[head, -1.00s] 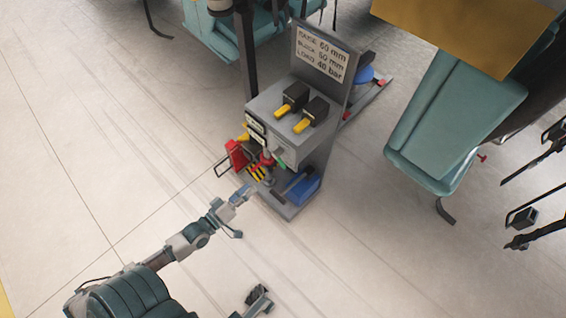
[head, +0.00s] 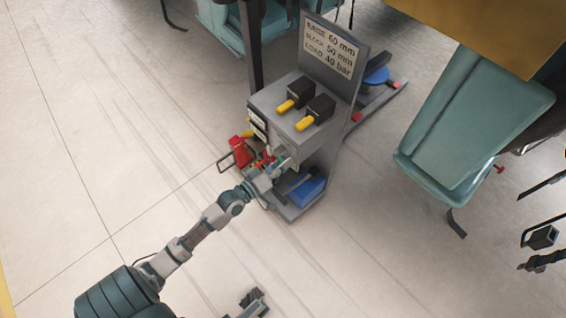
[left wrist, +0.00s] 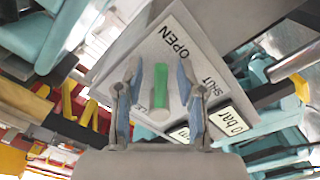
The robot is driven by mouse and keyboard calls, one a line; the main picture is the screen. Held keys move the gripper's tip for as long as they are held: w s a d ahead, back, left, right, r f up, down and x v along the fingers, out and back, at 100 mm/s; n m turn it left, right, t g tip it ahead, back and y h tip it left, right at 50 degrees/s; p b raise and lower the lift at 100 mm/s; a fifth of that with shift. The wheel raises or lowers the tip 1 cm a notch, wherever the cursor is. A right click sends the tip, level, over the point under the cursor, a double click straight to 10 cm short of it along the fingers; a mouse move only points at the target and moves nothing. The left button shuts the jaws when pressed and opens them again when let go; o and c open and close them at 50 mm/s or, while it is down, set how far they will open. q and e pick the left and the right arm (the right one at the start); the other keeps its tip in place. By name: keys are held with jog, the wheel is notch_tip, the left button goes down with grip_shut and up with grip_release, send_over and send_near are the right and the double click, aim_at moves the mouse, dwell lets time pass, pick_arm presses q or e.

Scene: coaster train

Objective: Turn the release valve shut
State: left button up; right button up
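The release valve's green handle (left wrist: 160,88) is on a pale plate (left wrist: 150,45) marked OPEN and SHUT in the left wrist view. Its upper end points toward the OPEN word; SHUT is to the right. My left gripper (left wrist: 160,90) is open, with one finger on each side of the handle; I cannot tell whether either touches it. In the head view my left gripper (head: 280,166) is at the front face of the grey pump unit (head: 318,150) and mostly hides the valve. My right gripper (head: 251,302) seems to show at the bottom edge, its fingers unclear.
Two black levers with yellow grips (head: 305,123) are on the unit's top, below a sign (head: 330,52). A red box (head: 240,152), a blue box (head: 307,188) and a hammer (head: 298,186) are low beside my left gripper. Teal seats (head: 460,120) stand right; the floor left is clear.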

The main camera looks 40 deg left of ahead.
pick_arm(q)
jog(key=shift+d, duration=0.1)
jog(key=shift+c, duration=0.2)
grip_shut()
jog(key=shift+a, duration=0.3)
